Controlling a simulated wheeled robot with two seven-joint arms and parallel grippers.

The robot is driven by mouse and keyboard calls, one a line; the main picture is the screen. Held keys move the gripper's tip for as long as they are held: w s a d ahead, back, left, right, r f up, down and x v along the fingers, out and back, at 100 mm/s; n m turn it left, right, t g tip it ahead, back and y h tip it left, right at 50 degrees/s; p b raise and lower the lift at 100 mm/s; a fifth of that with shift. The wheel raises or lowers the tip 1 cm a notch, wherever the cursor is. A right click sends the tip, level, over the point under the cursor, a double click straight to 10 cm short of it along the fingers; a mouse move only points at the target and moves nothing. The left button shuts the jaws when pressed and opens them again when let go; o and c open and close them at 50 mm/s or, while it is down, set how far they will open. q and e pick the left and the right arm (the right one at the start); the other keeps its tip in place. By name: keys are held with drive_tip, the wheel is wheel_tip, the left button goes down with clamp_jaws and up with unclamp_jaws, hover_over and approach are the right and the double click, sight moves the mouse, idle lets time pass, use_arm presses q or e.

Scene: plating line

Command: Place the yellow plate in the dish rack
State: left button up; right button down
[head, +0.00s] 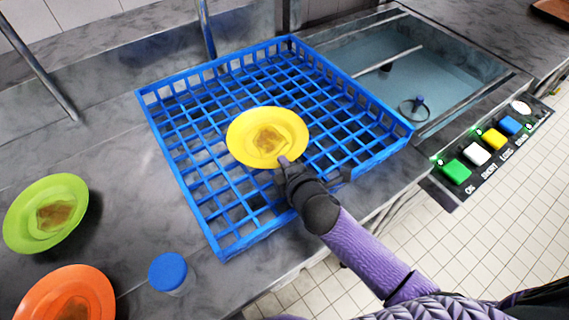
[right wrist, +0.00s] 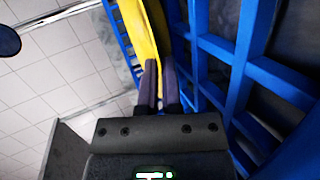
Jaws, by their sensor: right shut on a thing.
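The yellow plate (head: 252,128) has a brown smear in its middle and is over the middle of the blue dish rack (head: 222,243). My right gripper (head: 285,162) is shut on the plate's near edge. In the right wrist view the fingers (right wrist: 160,88) pinch the yellow plate (right wrist: 143,40), with the blue rack bars (right wrist: 245,60) close beside it. I cannot tell whether the plate touches the rack. My left gripper is not in view.
A green plate (head: 20,215) and an orange plate (head: 35,290), both smeared brown, are at left. A blue-lidded container (head: 168,271) stands near the rack's front left corner. A sink (head: 440,75) and a button panel (head: 480,152) are at right.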

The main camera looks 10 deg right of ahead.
drive_tip(key=c, duration=1.3)
unclamp_jaws()
drive_tip(key=shift+f, duration=0.15)
drive_tip(key=o, duration=0.5)
drive_tip(key=shift+r, duration=0.2)
drive_tip(key=shift+s+r, duration=0.2)
drive_tip(key=shift+s, duration=0.15)
drive_tip(key=p+v, duration=0.3)
drive_tip(key=v, duration=0.7)
drive_tip(key=shift+s+d+r, duration=0.1)
drive_tip(key=shift+s, duration=0.2)
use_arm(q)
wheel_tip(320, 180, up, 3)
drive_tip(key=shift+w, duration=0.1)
use_arm(e)
drive_tip(key=shift+s+r, duration=0.1)
drive_tip(key=shift+s, duration=0.2)
